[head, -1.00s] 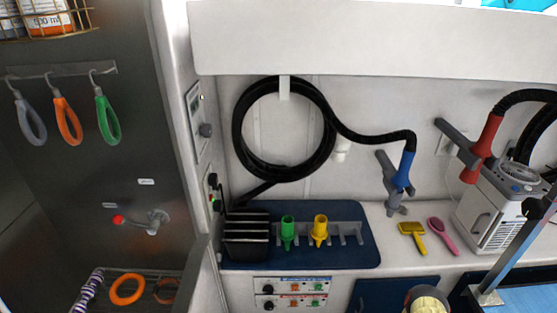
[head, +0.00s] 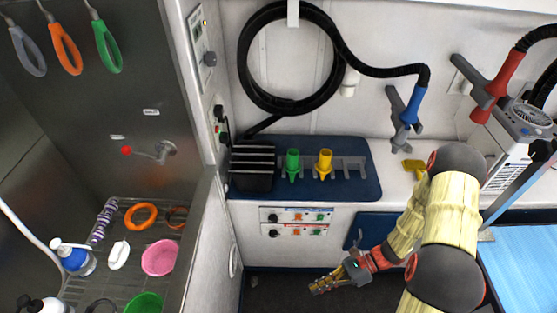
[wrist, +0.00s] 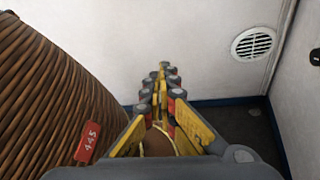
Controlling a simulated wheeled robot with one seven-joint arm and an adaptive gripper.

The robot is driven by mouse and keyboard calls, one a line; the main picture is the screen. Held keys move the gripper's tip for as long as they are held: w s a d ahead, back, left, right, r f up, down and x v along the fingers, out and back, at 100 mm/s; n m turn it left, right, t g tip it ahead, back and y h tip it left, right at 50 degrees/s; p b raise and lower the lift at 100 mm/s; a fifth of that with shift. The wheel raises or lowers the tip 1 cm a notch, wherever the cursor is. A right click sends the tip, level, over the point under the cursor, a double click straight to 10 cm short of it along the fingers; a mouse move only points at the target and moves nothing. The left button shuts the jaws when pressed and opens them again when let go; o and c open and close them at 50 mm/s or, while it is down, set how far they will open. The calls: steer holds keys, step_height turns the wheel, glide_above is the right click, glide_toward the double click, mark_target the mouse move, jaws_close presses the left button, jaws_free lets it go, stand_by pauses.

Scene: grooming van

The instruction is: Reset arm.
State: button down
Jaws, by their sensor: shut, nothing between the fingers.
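My gripper (head: 324,284) shows low in the head view, in front of the white cabinet and above the dark floor. Its yellow and grey fingers also show in the wrist view (wrist: 164,72), closed together with nothing between them. My arm is bent, its cream-covered links rising at the right of the head view. The gripper is apart from the counter and touches nothing that I can see.
A brown wicker surface (wrist: 50,85) with a red tag "445" is close on the left in the wrist view. A white wall with a round vent (wrist: 254,44) lies ahead. The blue mat (head: 350,190) bears green and yellow nozzles. A blue table (head: 525,280) stands at right.

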steer(key=d+r+n+t+h, duration=0.2)
steer(key=d+r+n+h, duration=0.15)
steer(key=r+n, duration=0.45)
steer(key=s+d+r+n+t+h, duration=0.1)
steer(key=d+r+n+h, duration=0.3)
steer(key=r, duration=0.9)
steer(key=d+r+n+t+h, duration=0.2)
steer(key=r+n+h, duration=0.3)
steer(key=r, duration=0.5)
steer(key=s+a+r+n+t, duration=0.1)
steer(key=r+t, duration=0.1)
steer(key=r, duration=0.3)
steer(key=s+a+r+n+t, duration=0.1)
steer(key=a+r+t, duration=0.1)
steer(key=r, duration=0.4)
steer(key=shift+s+a+r+t, duration=0.2)
steer(key=shift+a+r+t, duration=0.1)
steer(key=shift+t, duration=0.1)
